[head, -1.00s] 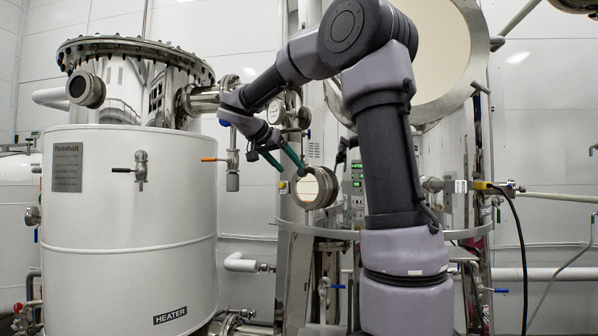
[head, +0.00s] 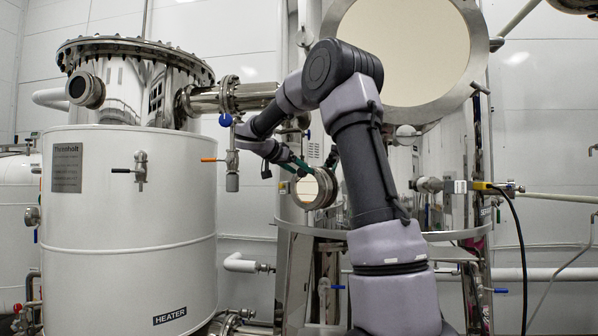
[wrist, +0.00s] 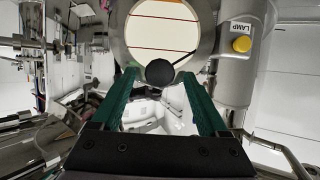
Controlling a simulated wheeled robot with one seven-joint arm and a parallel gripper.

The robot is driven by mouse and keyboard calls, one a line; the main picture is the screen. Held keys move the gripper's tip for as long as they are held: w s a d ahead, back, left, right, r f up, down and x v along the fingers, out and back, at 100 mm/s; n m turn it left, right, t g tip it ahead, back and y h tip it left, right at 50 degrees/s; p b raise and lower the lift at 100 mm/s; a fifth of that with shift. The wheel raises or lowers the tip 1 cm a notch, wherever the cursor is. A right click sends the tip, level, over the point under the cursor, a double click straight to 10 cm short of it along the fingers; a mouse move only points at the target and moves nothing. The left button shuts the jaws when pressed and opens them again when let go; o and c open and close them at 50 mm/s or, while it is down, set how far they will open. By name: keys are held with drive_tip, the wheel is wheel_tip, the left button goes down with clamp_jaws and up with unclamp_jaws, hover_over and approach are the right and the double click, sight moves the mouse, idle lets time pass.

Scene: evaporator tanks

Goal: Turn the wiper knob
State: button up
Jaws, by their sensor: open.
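The wiper knob (wrist: 160,72) is a round black knob at the lower edge of a round sight glass (wrist: 165,25) in the wrist view. A thin dark wiper arm runs from it up to the right. My gripper (wrist: 160,78) has two green fingers, open, one on each side of the knob with gaps between. How deep the fingertips reach relative to the knob I cannot tell. In the head view, my gripper (head: 304,165) is at the upper edge of the sight glass (head: 308,189), and the knob itself is not clearly visible.
A yellow button (wrist: 241,44) labelled LAMP is on a metal housing right of the glass in the wrist view. In the head view, a white heater tank (head: 130,240) stands left, and a valve with an orange handle (head: 212,159) hangs near my wrist. A large round hatch (head: 403,50) is above.

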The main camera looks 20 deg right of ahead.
drive_tip(key=shift+w+d+f, duration=0.1)
drive_tip(key=shift+d, duration=0.15)
clamp_jaws()
